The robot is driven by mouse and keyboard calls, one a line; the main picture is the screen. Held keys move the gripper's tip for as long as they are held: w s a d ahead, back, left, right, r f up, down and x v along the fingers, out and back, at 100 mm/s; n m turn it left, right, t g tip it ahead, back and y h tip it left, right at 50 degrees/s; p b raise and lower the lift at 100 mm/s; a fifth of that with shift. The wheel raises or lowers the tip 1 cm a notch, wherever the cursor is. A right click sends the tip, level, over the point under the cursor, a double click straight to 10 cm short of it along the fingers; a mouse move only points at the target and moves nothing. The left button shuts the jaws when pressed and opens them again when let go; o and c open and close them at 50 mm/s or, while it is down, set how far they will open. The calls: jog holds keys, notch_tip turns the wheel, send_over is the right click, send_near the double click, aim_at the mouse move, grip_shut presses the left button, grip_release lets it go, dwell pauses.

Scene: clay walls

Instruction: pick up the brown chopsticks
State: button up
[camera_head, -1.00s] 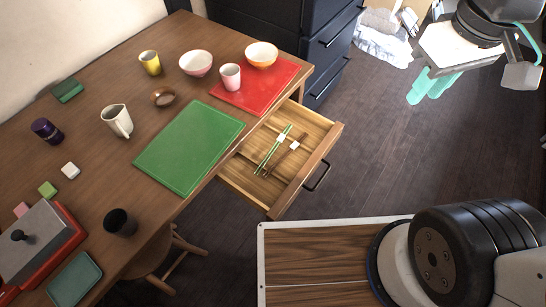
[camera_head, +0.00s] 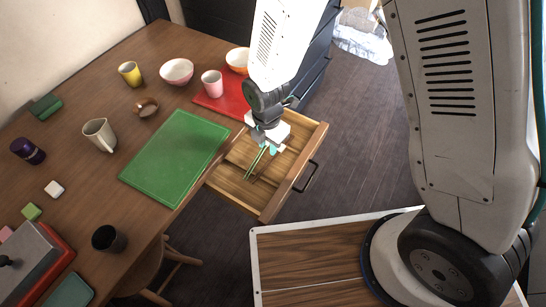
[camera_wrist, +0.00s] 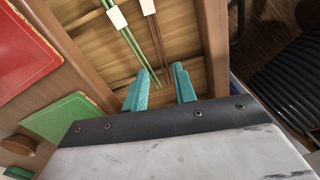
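The brown chopsticks (camera_wrist: 161,40), with a white band around them, lie in the open wooden drawer (camera_head: 283,189). In the head view my arm and gripper hide most of them. The green chopsticks (camera_wrist: 132,38), also with a white band, lie close beside them to the left in the wrist view and show in the head view (camera_head: 255,162). My gripper (camera_wrist: 161,70) is open, its teal fingers apart and pointing into the drawer. In the wrist view the ends of both pairs show near the gap between the fingers. My gripper (camera_head: 265,148) appears over the drawer in the head view.
The drawer's side wall (camera_wrist: 214,45) is close to the right finger in the wrist view. On the table are a green board (camera_head: 178,155), a red board (camera_head: 215,101), a pink cup (camera_head: 212,83), several bowls and other cups. A dark cabinet stands behind.

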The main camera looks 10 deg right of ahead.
aim_at(269, 161)
notch_tip(269, 161, down, 3)
jog(key=shift+s+a, duration=0.1)
jog(key=shift+w+d+f, duration=0.1)
jog(key=shift+w+f, duration=0.05)
jog(key=shift+f, duration=0.75)
jog(key=shift+w+d+f, duration=0.1)
jog(key=shift+d+f, duration=0.05)
jog(key=shift+f, duration=0.8)
jog(key=shift+w+d+f, duration=0.1)
jog(key=shift+w+f, duration=0.05)
jog(key=shift+f, duration=0.75)
grip_shut()
